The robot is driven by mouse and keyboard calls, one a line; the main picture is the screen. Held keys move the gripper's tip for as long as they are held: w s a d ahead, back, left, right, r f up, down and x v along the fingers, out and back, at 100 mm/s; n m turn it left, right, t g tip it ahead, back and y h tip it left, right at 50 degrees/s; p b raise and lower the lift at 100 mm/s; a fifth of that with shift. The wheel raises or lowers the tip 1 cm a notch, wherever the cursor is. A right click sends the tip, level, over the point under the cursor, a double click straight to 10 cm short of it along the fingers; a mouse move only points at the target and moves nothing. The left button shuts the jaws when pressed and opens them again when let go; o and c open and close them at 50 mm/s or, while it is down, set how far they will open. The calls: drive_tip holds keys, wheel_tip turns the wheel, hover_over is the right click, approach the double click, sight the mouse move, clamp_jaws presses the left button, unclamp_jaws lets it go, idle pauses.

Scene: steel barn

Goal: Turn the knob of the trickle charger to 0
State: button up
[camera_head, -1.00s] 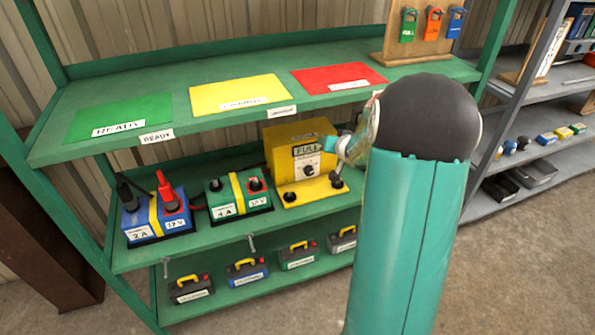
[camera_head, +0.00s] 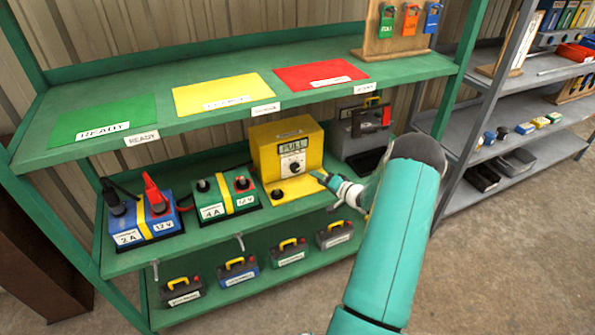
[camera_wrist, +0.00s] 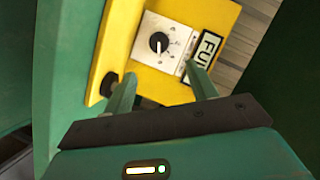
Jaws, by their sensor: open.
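The yellow box (camera_head: 309,142) with a display reading "FULL" stands on the green rack's middle shelf; it is the one with a dial, and I take it as the trickle charger. Its black round knob (camera_head: 294,167) sits on a white dial plate. The knob also shows in the wrist view (camera_wrist: 158,43), with a light mark; the dial figures are too small to read. My gripper (camera_head: 320,177) is open and empty, in front of the box's lower right, apart from the knob. In the wrist view its two fingers (camera_wrist: 160,79) stand either side below the dial.
A black post (camera_head: 277,195) stands on the box's yellow base, close to one finger in the wrist view. A blue unit (camera_head: 145,214) and a green unit (camera_head: 225,195) stand to the left, a grey device (camera_head: 362,130) to the right. The upper shelf (camera_head: 164,133) hangs above.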

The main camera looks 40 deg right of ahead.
sight(298, 169)
drive_tip(key=x, duration=1.1)
drive_tip(key=shift+s, duration=0.1)
drive_tip(key=c, duration=1)
